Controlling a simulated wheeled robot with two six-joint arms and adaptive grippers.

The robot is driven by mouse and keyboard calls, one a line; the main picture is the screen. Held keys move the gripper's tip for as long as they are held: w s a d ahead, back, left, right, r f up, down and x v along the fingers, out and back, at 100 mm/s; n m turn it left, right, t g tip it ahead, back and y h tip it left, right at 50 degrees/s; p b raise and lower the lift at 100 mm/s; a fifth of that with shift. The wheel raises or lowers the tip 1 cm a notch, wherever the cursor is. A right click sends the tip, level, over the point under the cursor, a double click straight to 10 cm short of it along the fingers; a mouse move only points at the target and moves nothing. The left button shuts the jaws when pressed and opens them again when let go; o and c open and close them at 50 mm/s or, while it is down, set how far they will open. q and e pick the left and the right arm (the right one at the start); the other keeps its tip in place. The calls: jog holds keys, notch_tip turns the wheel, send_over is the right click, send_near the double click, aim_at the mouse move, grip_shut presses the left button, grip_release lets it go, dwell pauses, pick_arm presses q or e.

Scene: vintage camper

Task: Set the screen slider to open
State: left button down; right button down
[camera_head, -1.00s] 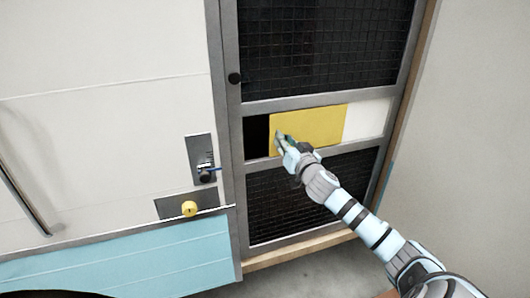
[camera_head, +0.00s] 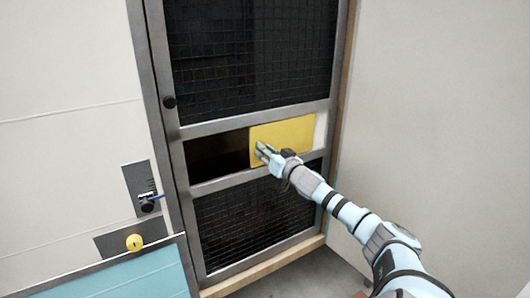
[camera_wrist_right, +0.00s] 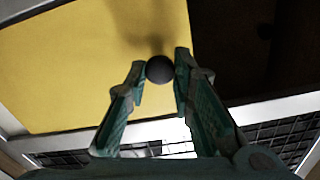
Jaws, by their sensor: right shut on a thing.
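The screen slider is a yellow panel (camera_head: 290,133) in the middle band of the screen door (camera_head: 255,100). It sits toward the right of its slot, with a wide dark opening (camera_head: 217,154) on its left and a narrow white strip (camera_head: 321,128) on its right. My right gripper (camera_head: 262,152) is at the panel's left edge. In the right wrist view, its green fingers (camera_wrist_right: 160,85) are closed about a dark round knob (camera_wrist_right: 160,69) on the yellow panel (camera_wrist_right: 90,60). In the head view the gripper hides the knob. My left gripper is in neither view.
A plain wall (camera_head: 440,110) stands on the right.

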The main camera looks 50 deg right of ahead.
aim_at(259, 118)
jog(key=c, duration=1.4)
grip_release()
jog(key=shift+o, duration=0.2)
notch_tip(259, 118, up, 10)
jog(key=shift+r, duration=0.1)
